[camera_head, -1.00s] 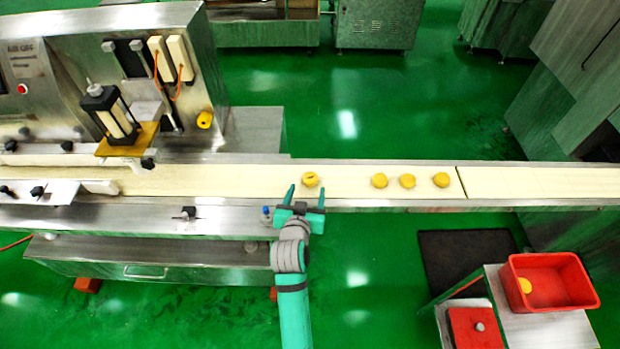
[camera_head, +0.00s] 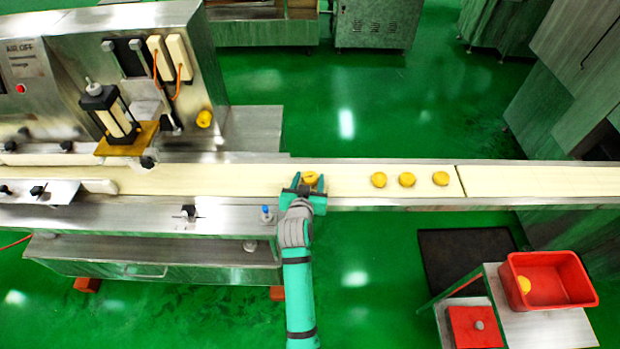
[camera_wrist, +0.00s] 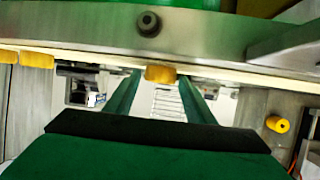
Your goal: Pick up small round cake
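A small round yellow cake (camera_head: 310,178) sits on the cream conveyor belt (camera_head: 250,180), the leftmost of several there. My gripper (camera_head: 310,181) is at this cake, with one finger on each side of it. In the wrist view the cake (camera_wrist: 160,74) shows between the tips of my two green fingers (camera_wrist: 160,82). The fingers stand apart, and small gaps seem to show beside the cake. Part of the cake is hidden by the gripper in the head view.
More cakes sit to the right on the belt, the nearest one (camera_head: 378,180) well clear of my gripper. A red bin (camera_head: 565,300) with a yellow item inside stands on a metal table at lower right. The encrusting machine (camera_head: 120,60) stands at left.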

